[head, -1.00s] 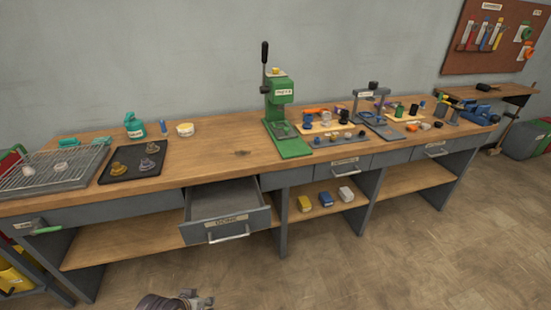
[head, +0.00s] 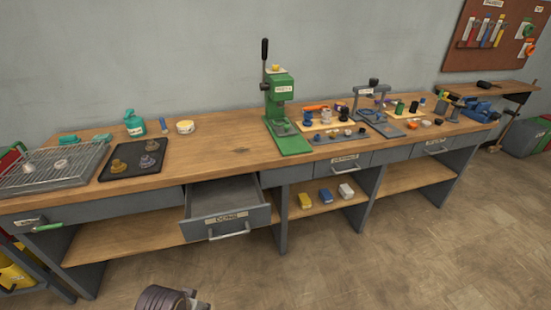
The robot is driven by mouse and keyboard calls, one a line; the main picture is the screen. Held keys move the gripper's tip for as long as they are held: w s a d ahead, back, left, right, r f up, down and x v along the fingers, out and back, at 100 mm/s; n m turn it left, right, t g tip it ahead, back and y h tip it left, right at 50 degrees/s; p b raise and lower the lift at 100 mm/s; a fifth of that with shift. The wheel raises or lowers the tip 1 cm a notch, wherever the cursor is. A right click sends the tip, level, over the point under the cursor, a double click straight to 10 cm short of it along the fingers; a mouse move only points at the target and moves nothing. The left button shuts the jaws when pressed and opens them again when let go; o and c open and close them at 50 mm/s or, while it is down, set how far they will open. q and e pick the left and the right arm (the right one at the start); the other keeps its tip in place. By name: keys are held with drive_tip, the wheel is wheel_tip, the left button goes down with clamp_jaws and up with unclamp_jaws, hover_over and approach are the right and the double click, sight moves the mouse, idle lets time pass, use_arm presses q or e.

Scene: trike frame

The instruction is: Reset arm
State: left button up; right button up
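Part of one of my arms, apparently the left, shows at the bottom edge, left of centre. Its dark ribbed wrist and a bit of the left gripper (head: 188,299) are in view over the floor, in front of the bench and apart from it. The fingertips are cut off or too small to tell whether they are open. Nothing held can be made out. My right gripper is out of view.
The long wooden workbench (head: 225,153) has a labelled grey drawer (head: 228,216) pulled out towards me. A green press (head: 283,112), a black tray (head: 133,160) and a wire rack (head: 50,168) stand on it. The floor (head: 400,260) at right is clear.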

use_arm(q)
wheel_tip(320, 180, down, 29)
drive_tip(key=s+a+g+p, duration=0.1)
drive_tip(key=s+a, duration=0.2)
drive_tip(key=s+a+f, duration=0.3)
drive_tip(key=s+f, duration=0.6)
drive_tip(key=s, duration=0.1)
drive_tip(key=s+a+f+g+y+p, duration=0.1)
drive_tip(key=s+a+f, duration=0.3)
drive_tip(key=s+f, duration=0.4)
drive_tip(key=shift+s+a+f+m, duration=0.2)
drive_tip(key=shift+s+f+m, duration=0.15)
drive_tip(key=shift+s, duration=0.8)
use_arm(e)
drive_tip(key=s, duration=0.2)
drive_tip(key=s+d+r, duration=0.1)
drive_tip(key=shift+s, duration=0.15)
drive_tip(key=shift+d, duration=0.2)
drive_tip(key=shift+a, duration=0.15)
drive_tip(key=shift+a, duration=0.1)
